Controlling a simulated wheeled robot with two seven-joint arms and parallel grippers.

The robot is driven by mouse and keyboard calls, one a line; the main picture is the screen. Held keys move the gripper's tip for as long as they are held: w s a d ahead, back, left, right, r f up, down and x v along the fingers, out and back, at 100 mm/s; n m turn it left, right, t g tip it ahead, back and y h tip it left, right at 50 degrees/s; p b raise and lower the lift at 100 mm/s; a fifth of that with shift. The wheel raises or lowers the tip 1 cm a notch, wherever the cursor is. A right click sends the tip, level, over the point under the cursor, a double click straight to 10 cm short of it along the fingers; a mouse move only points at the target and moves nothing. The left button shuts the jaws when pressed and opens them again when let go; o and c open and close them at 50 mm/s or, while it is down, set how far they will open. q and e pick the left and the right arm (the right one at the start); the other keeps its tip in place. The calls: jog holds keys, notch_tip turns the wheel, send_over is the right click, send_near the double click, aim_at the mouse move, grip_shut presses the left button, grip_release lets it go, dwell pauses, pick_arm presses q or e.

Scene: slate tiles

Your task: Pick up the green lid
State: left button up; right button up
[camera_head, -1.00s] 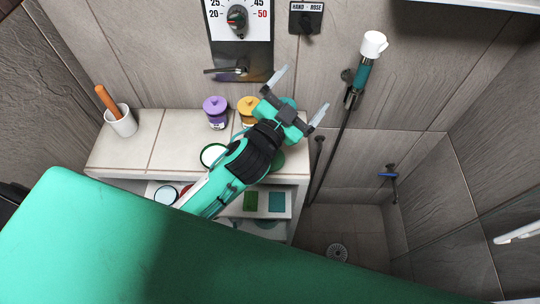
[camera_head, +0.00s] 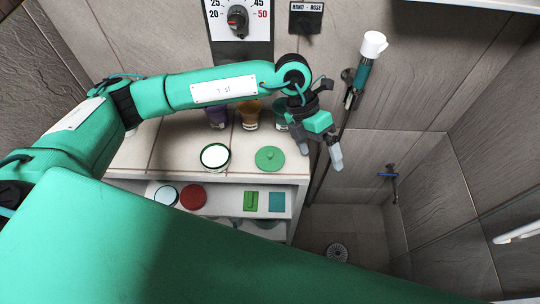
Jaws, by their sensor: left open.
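The round green lid (camera_head: 270,162), with a small knob on top, lies flat on the tiled ledge near its right front corner. My left gripper (camera_head: 320,156) is open and empty, to the right of the lid and apart from it. Its grey fingers point down, close to the ledge's right edge. My left arm reaches across from the left, above the ledge. An open round container with a white inside and dark green rim (camera_head: 215,157) stands left of the lid. My right gripper is not in view.
Purple (camera_head: 217,120), orange (camera_head: 250,123) and teal (camera_head: 281,119) jars stand behind the lid, partly hidden by my arm. A shelf below holds a red disc (camera_head: 193,196) and green (camera_head: 251,201) and teal (camera_head: 277,202) blocks. A shower rail rises to the right.

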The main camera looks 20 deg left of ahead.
pick_arm(q)
jog(key=w+a+n+t+y, duration=0.15)
jog(key=w+a+y, duration=0.45)
jog(key=a, duration=0.6)
jog(key=p, duration=0.3)
send_over(270, 153)
jog(key=w, duration=0.1)
notch_tip(270, 153, down, 8)
jog(key=shift+w+d+r, duration=0.1)
jog(key=f+p, duration=0.1)
jog(key=f, duration=0.1)
jog(key=s+f+p, duration=0.1)
jog(key=f, duration=0.1)
jog(key=shift+f, duration=0.1)
jog(key=shift+s+f+p, duration=0.1)
jog(key=shift+f+p, duration=0.2)
jog(key=shift+f, duration=0.3)
jog(key=c, duration=1)
jog(key=shift+o, duration=0.2)
